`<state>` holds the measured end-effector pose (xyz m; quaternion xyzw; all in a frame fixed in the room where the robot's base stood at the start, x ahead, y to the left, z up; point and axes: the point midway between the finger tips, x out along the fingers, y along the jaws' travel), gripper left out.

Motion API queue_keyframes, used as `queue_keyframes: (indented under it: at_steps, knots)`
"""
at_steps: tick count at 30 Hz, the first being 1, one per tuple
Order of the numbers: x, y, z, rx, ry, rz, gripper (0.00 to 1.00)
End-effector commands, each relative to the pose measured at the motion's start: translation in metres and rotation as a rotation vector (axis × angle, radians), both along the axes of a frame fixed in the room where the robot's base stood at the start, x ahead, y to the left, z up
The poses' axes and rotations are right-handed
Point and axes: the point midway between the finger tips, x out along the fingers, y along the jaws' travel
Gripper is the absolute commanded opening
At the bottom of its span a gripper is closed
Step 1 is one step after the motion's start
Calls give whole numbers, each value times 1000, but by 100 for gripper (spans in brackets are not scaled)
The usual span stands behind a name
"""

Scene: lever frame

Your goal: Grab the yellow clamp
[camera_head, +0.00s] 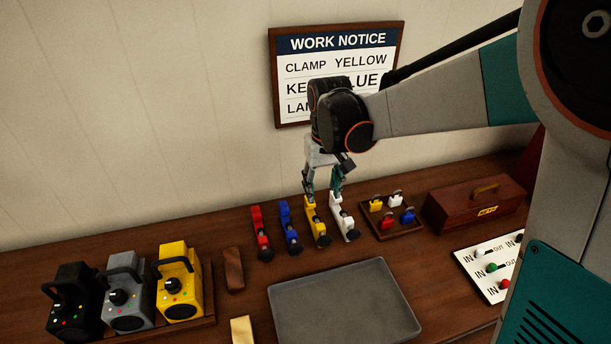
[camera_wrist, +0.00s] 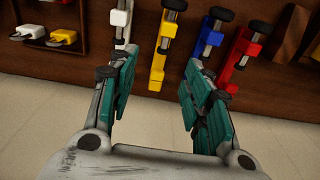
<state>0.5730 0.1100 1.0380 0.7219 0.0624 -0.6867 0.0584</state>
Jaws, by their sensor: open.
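The yellow clamp (camera_head: 318,229) lies on the wooden table between the white clamp (camera_head: 344,222) and the blue clamp (camera_head: 290,230). In the wrist view the yellow clamp (camera_wrist: 158,70) shows between my two green-padded fingers. My gripper (camera_head: 321,194) is pointed down over the far end of the yellow clamp in the head view. The gripper (camera_wrist: 160,66) is open and empty, with gaps to either side of the clamp in the picture. I cannot tell how high the fingertips are above it. The fingers partly cover the far end of the clamp in the head view.
A red clamp (camera_head: 262,238) lies left of the blue one. A grey tray (camera_head: 345,305) is in front. My arm partly covers the wall notice (camera_head: 310,44).

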Motion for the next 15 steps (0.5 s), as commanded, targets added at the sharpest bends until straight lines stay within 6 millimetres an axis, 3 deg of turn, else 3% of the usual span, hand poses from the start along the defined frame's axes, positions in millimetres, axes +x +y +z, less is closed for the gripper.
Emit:
queue_keyframes:
  at_steps: [8,15]
  knots:
    - [14,13,-21,-10,49,15,45]
    - [14,13,-63,-11,51,15,45]
